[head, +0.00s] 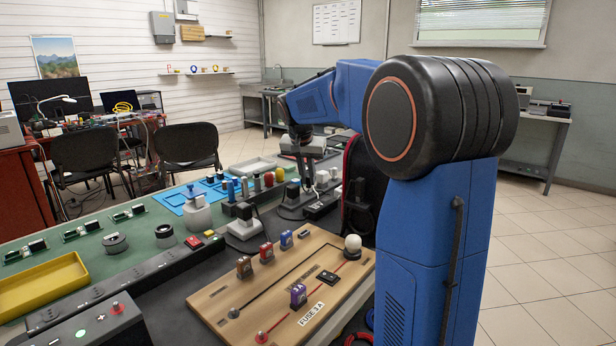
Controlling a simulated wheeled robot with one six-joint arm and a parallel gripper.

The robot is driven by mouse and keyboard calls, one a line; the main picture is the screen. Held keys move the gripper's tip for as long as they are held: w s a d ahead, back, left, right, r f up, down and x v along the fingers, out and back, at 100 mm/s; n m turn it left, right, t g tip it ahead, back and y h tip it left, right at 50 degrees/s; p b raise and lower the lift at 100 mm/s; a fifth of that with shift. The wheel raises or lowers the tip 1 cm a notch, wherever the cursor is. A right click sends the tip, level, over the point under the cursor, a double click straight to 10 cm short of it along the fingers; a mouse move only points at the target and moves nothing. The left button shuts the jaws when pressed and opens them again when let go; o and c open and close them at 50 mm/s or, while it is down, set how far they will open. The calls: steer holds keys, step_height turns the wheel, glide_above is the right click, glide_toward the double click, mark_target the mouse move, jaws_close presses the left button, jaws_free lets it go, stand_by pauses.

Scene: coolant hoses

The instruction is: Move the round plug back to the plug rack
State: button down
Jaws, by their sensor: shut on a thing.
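My gripper (304,172) is small and far off in the head view, pointing down over the back of the dark work surface. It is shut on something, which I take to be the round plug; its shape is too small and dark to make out. A row of upright plugs with blue, grey, red and yellow tops (268,180) stands just left of my gripper; it may be the plug rack, but I cannot tell for sure. Whether the held thing touches anything below is unclear.
A wooden fuse board (225,301) lies in front. White and black blocks (320,206) stand close by my gripper on the right. A grey-white device (197,213) and a blue tray (178,200) are to the left. A yellow tray (42,290) lies front left.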

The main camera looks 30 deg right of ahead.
steer(key=shift+f, duration=0.65)
stand_by(1.4)
steer(key=c, duration=1.4)
jaws_free()
steer(key=shift+r, duration=0.1)
steer(key=shift+w+d+v, duration=0.15)
steer(key=shift+v, duration=2)
steer(key=shift+w+d+v, duration=0.15)
steer(key=shift+v, duration=2.05)
steer(key=shift+s+r, duration=0.1)
steer(key=shift+r, duration=0.05)
